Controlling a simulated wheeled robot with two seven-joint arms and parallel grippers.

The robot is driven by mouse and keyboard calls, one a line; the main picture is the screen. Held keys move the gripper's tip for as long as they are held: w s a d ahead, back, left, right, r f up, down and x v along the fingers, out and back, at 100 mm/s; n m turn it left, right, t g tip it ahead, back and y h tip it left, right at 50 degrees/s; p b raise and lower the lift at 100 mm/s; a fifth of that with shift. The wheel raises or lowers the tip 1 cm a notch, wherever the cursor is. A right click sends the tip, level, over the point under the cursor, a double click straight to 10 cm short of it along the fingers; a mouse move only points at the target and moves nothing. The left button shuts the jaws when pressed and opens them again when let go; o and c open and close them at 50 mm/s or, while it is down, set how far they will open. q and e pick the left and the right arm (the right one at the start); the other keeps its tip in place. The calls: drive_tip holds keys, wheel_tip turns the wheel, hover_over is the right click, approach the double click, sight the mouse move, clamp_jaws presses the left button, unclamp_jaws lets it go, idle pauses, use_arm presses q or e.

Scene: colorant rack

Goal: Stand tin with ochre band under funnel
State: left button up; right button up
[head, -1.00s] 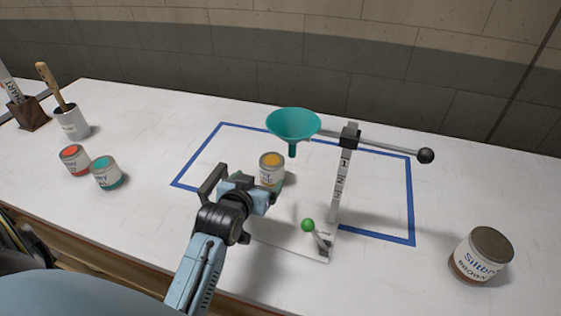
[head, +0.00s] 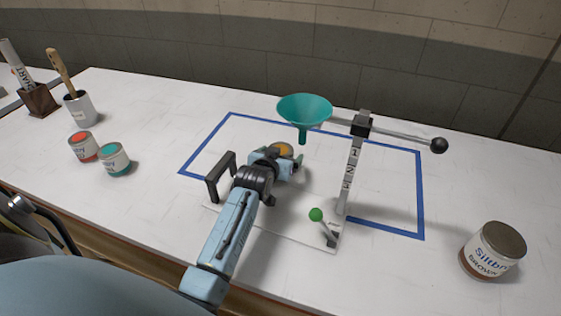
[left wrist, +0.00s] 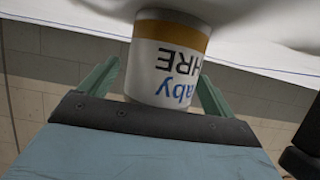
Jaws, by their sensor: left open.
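The tin with the ochre band (head: 281,148) stands inside the blue outline, just left of the funnel's spout. My left gripper hides most of it in the head view. In the left wrist view the tin (left wrist: 168,62) appears upside down, with its ochre band and part of its lettering showing. My left gripper (head: 284,163) is open, with one finger on each side of the tin; a gap shows beside the right finger. The teal funnel (head: 304,109) hangs from a stand's arm, above and slightly right of the tin. My right gripper is not in view.
The stand's numbered post (head: 350,175) rises close right of my gripper. A green-knobbed lever (head: 316,215) is on its white base. A brush pot (head: 80,108) is back left.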

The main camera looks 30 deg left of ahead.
use_arm(q)
drive_tip(key=shift+w, duration=0.1)
drive_tip(key=c, duration=1.2)
